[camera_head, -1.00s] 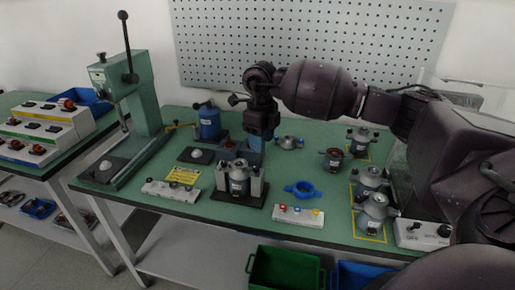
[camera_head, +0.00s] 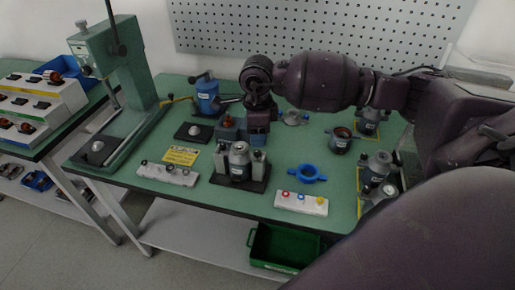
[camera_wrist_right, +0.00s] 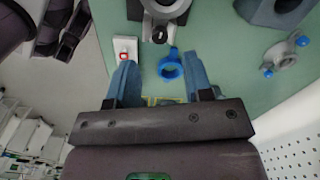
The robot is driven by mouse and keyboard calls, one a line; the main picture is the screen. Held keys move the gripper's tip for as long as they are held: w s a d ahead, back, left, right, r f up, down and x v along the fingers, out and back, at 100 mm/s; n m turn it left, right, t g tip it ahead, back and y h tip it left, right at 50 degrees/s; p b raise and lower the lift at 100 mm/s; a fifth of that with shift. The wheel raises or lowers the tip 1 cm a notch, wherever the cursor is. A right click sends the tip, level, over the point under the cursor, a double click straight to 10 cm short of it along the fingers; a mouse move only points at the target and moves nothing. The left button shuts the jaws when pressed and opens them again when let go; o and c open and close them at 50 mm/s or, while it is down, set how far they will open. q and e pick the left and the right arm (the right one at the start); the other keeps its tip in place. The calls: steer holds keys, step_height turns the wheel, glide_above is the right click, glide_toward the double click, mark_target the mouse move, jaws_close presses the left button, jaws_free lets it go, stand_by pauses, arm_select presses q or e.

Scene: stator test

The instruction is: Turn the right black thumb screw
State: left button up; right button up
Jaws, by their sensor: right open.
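A grey metal stator unit (camera_head: 239,161) stands upright between grey side posts on a black base (camera_head: 240,182) near the table's middle. My left gripper does not show.
A green press (camera_head: 125,60) stands at the left. A white strip with dark knobs (camera_head: 168,174) and a white strip with coloured knobs (camera_head: 301,204) lie along the front edge. Several grey motors (camera_head: 378,165) stand at the right. A green crate (camera_head: 282,247) is below.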

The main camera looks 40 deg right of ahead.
mark_target(258, 151)
step_height(258, 151, down, 6)
steer(key=shift+r, duration=0.1)
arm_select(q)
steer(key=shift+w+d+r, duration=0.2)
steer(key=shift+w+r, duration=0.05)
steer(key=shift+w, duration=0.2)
arm_select(e)
steer(key=shift+c, duration=0.4)
jaws_close()
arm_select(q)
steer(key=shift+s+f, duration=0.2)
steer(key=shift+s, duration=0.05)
